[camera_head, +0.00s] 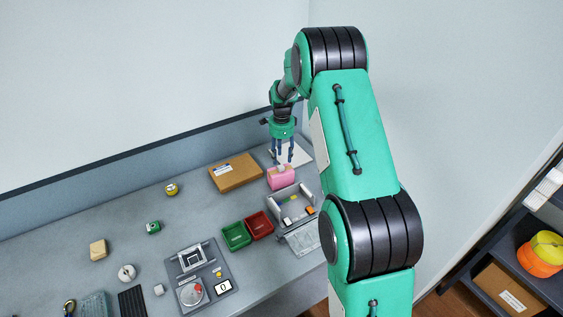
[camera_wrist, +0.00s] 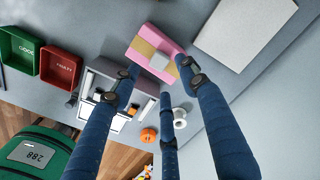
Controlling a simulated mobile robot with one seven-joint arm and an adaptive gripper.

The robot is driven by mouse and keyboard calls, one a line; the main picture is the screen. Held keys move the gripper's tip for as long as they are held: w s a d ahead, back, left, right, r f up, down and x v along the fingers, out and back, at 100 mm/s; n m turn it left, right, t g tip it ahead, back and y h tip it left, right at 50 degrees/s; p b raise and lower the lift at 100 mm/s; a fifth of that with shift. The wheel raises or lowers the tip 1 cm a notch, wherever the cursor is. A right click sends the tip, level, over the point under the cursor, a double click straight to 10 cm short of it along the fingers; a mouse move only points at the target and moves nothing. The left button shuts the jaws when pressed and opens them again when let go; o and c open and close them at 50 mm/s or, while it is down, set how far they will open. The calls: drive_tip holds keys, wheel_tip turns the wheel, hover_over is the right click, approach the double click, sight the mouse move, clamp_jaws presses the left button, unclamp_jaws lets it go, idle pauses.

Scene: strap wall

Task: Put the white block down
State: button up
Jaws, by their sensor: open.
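A small white block (camera_wrist: 159,62) sits on top of a pink box with a tan band (camera_wrist: 140,47). In the head view the pink box (camera_head: 281,181) stands on the bench, with the pale block (camera_head: 282,168) on it, partly hidden by my fingers. My gripper (camera_head: 283,161) points down just above the box. In the wrist view my gripper (camera_wrist: 159,77) is open, its blue fingers spread around the near side of the block. I see gaps between the fingertips and the block.
A cardboard box (camera_head: 235,173) lies left of the pink box. A grey open-topped case (camera_head: 291,206) is in front. Green (camera_head: 235,235) and red (camera_head: 259,225) trays are front left. A white panel (camera_wrist: 245,30) lies beside the pink box.

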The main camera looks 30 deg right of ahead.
wheel_tip(320, 180, up, 7)
drive_tip(key=shift+f, duration=0.15)
idle(0.6)
wheel_tip(320, 180, up, 15)
drive_tip(key=n+t, duration=0.1)
drive_tip(key=n, duration=0.4)
hover_over(281, 167)
drive_tip(key=s+a, duration=0.7)
drive_tip(key=a, duration=0.2)
drive_tip(key=s+a+r+n+t, duration=0.2)
drive_tip(key=s+a+r+n, duration=0.5)
drive_tip(key=s+r, duration=0.4)
drive_tip(key=s+a+n+t, duration=0.1)
drive_tip(key=s+a+n, duration=0.3)
drive_tip(key=s, duration=0.9)
drive_tip(key=s+a+n+t, duration=0.1)
drive_tip(key=s+a+n, duration=0.4)
drive_tip(key=s, duration=0.9)
drive_tip(key=shift+a+r+n+t, duration=0.25)
drive_tip(key=shift+a+n+t, duration=0.05)
drive_tip(key=shift+a, duration=0.4)
